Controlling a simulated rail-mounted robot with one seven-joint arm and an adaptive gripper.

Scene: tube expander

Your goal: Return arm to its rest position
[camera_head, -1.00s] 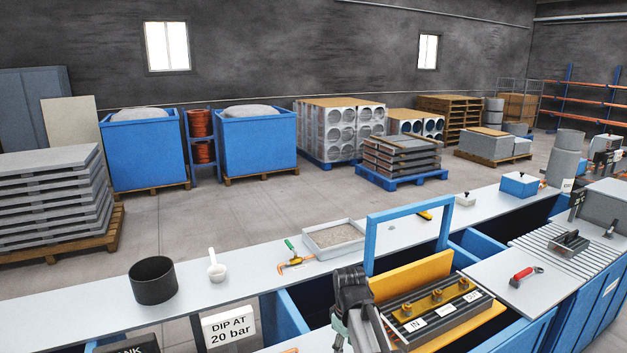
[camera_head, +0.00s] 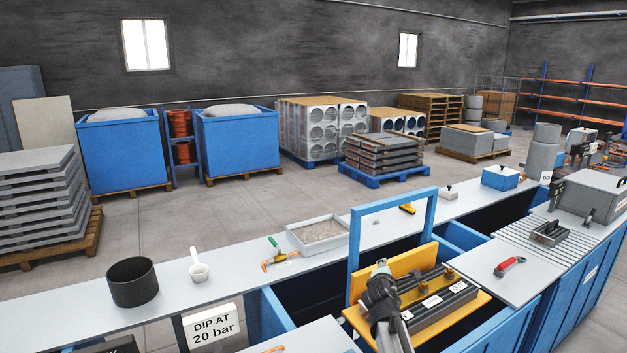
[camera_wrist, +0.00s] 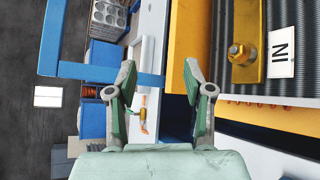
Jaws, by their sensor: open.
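My gripper (camera_head: 380,268) is in front of the yellow machine unit (camera_head: 408,274) inside the blue frame in the head view, partly covering the unit's left side. In the wrist view my gripper (camera_wrist: 160,72) has its two green-grey fingers spread apart, with nothing held between them. The wrist view also shows the yellow unit (camera_wrist: 188,30) with a brass fitting and an "IN" label (camera_wrist: 281,54) right of the fingers. A bar of the blue frame (camera_wrist: 110,74) passes behind the left finger. My fingers' exact distance from the unit and frame cannot be told.
The upright blue frame (camera_head: 357,248) stands close to my arm. The long bench holds a black pot (camera_head: 132,284), a white ladle cup (camera_head: 198,270), a hammer (camera_head: 279,262) and a sand tray (camera_head: 318,236). A red-handled tool (camera_head: 510,265) lies on the right-hand plate.

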